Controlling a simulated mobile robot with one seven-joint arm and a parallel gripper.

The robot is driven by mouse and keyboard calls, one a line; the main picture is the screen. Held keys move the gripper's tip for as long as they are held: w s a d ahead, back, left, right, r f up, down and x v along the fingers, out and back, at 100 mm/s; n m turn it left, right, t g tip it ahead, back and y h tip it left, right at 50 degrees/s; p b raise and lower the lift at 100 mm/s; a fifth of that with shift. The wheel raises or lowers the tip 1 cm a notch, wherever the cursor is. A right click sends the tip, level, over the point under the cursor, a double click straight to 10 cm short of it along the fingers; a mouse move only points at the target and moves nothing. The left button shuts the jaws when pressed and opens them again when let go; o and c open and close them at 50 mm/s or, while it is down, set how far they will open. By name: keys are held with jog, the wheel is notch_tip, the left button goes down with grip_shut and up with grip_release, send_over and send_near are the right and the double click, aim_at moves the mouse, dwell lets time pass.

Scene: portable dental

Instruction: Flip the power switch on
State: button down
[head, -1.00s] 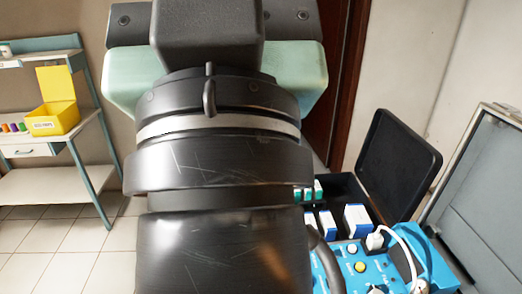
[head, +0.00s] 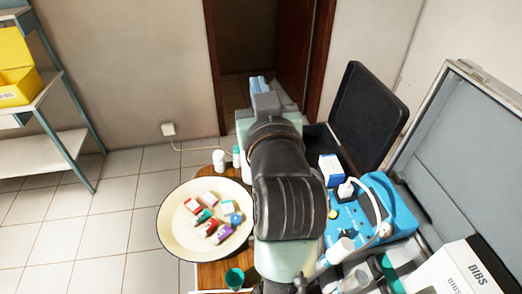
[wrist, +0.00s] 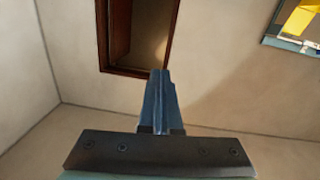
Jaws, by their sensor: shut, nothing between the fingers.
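The blue dental unit (head: 348,226) sits in the open case at the right, in the head view. I cannot make out the power switch; my arm hides part of the unit's left side. My gripper (head: 258,80) points away toward the doorway, left of and beyond the unit, touching nothing visible. In the wrist view my gripper's blue fingers (wrist: 160,75) are together and empty, with only wall and doorway beyond them.
A cream basin (head: 170,232) with several small boxes stands on a wooden table left of my arm. The raised black lid (head: 365,110) and grey case lid (head: 440,150) stand at the right. A BIBS box (head: 455,270) is at the lower right. Floor at left is clear.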

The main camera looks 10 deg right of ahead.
jog(key=s+d+f+g+p, duration=0.1)
jog(key=s+f+g, duration=0.1)
jog(key=f, duration=0.6)
jog(key=s+d+f+g+y+p, duration=0.1)
jog(key=f+g, duration=0.3)
jog(key=f, duration=0.5)
jog(key=s+d+f+g+p, duration=0.2)
jog(key=s+d+f, duration=0.1)
jog(key=f, duration=0.6)
jog(key=shift+s+d+f+g+y, duration=0.15)
jog(key=shift+s+f+g+y, duration=0.1)
jog(key=shift+g+y, duration=0.15)
jog(key=x, duration=1)
jog(key=shift+r+p, duration=0.1)
jog(key=shift+p, duration=0.3)
notch_tip(320, 180, down, 2)
jog(key=shift+f, duration=1)
